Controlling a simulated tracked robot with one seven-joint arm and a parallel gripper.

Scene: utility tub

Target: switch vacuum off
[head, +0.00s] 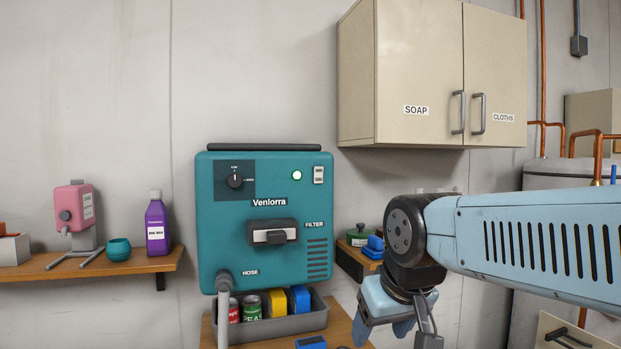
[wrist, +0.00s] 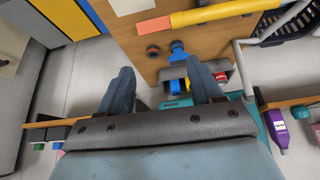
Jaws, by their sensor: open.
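The vacuum (head: 225,205) is a teal box marked Venlorra, mounted on the wall left of centre in the head view. A black knob (head: 235,181) sits on a dark panel at its upper left. A lit green light (head: 297,175) and a small pale switch (head: 319,174) are at its upper right; the switch's position is too small to tell. A dark filter handle (head: 270,236) is below the name. My gripper (head: 384,328) is open and empty, right of and lower than the vacuum, pointing down. In the wrist view, its two fingers (wrist: 160,85) stand apart with nothing between them.
A grey bin (head: 275,329) with cans and boxes stands under the vacuum, beside the pale hose (head: 223,315). A cream cabinet (head: 410,75) hangs above right. A left shelf (head: 120,263) holds a purple bottle (head: 156,226) and a pink machine (head: 75,212).

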